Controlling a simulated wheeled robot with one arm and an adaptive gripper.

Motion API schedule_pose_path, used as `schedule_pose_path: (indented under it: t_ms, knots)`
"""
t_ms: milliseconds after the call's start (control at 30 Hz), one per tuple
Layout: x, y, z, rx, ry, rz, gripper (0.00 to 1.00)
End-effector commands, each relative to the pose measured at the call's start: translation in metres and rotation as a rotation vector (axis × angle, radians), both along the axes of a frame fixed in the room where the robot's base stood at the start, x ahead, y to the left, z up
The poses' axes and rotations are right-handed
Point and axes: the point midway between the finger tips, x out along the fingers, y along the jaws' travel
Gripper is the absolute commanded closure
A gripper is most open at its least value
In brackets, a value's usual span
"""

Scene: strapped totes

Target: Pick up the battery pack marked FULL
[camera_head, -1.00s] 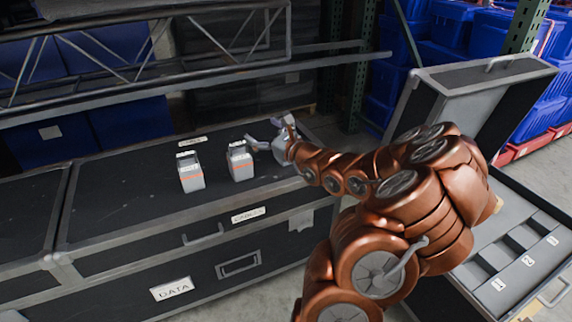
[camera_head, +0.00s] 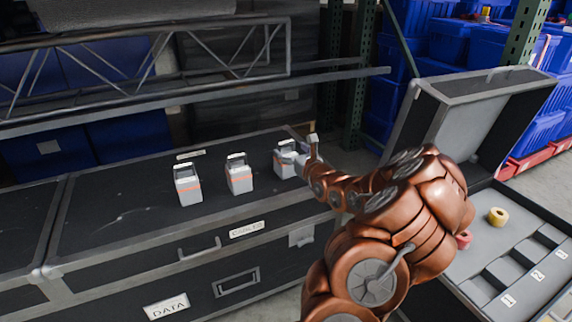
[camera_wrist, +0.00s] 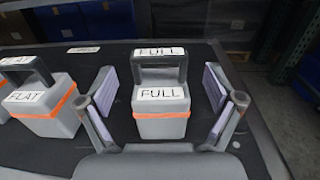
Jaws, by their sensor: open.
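The battery pack marked FULL (camera_wrist: 160,122) is a light grey block with an orange band and a dark handle. It stands upright on the black case top, between the open fingers of my gripper (camera_wrist: 162,108) in the wrist view, with visible gaps on both sides. In the head view this pack (camera_head: 285,160) is the rightmost of three, partly hidden by my gripper (camera_head: 303,150). A pack marked FLAT (camera_wrist: 45,112) stands to its left in the wrist view. The middle pack (camera_head: 239,178) and left pack (camera_head: 188,188) also stand upright in the head view.
The black case (camera_head: 110,215) has metal edges and a label reading DATA. A metal truss (camera_head: 150,70) runs above its back. An open case (camera_head: 530,270) with slots stands at the right, holding a yellow roll (camera_head: 498,217) and a red item (camera_head: 463,240). Blue bins fill the shelves behind.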

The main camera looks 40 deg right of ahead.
Motion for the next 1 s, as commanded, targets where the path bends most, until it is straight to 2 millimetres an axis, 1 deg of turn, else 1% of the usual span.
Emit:
schedule_pose_path:
  t_ms: [33, 100, 233, 367, 567, 1000]
  knots:
    - [0.007, 0.0, -0.001, -0.004, 0.002, 0.005, 0.08]
    - [0.015, -0.003, -0.001, -0.002, 0.001, 0.004, 0.08]
    - [0.026, -0.007, 0.0, -0.003, 0.001, 0.002, 0.08]
    - [0.03, -0.008, 0.001, -0.001, 0.0, 0.001, 0.08]
    - [0.03, -0.008, 0.001, 0.0, 0.0, 0.001, 0.09]
    - [0.029, -0.008, 0.001, 0.0, 0.001, 0.001, 0.55]
